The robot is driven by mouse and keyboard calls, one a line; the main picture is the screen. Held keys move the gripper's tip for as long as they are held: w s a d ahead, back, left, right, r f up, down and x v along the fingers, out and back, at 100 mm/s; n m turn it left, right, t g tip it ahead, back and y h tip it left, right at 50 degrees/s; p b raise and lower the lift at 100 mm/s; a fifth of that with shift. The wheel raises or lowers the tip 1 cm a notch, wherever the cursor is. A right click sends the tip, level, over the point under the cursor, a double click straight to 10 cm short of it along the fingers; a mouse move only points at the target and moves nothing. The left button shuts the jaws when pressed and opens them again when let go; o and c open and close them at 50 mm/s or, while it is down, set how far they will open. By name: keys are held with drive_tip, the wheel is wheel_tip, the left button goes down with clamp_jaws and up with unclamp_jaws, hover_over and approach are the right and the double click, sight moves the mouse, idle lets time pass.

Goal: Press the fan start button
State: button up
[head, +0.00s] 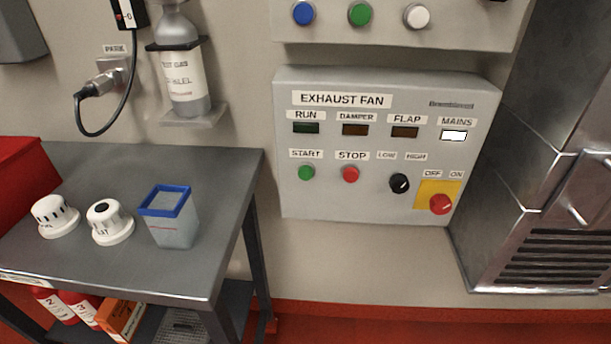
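The exhaust fan panel (386,145) is a grey box on the wall right of centre in the head view. Its green start button (306,173) sits at the lower left under a START label. The red stop button (351,174) is to its right. The RUN lamp (306,128) is dark green and looks unlit. The DAMPER lamp (355,129) and FLAP lamp (404,132) are dark too. The MAINS lamp (453,135) glows white. A black LOW/HIGH knob (399,183) and a red OFF/ON switch (440,204) on a yellow plate are at the right. My gripper is not in view.
A grey metal table (140,277) at the left holds two white caps (55,217) and a blue-rimmed cup (173,222). A gas bottle (184,75) hangs on the wall. A metal cabinet (545,230) stands right of the panel. The space before the panel looks clear.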

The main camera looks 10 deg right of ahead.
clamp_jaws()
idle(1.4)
